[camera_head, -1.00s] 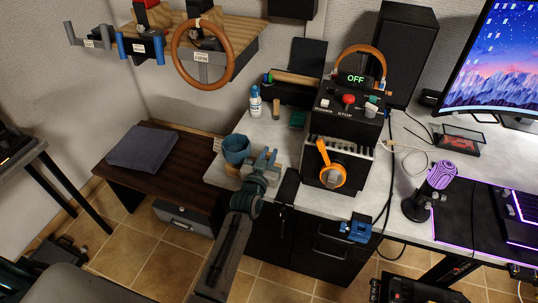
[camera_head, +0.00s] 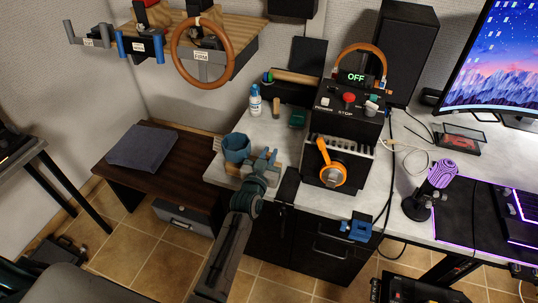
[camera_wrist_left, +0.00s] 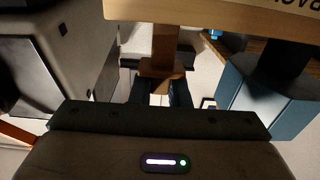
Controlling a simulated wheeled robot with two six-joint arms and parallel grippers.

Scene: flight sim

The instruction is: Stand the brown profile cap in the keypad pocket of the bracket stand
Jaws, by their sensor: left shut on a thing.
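The cap cannot be made out in the head view. A light wooden board (camera_wrist_left: 215,14) with partly cut-off lettering crosses the top of the wrist view, close beyond the cap; it may belong to the bracket stand. I cannot make out the keypad pocket. My right gripper is not in view.
A black control box (camera_head: 340,142) with an orange lever (camera_head: 330,165) stands to the right. A white bottle (camera_head: 255,101) and a green block (camera_head: 297,118) are behind. A blue clamp (camera_head: 357,229) is at the desk's front edge.

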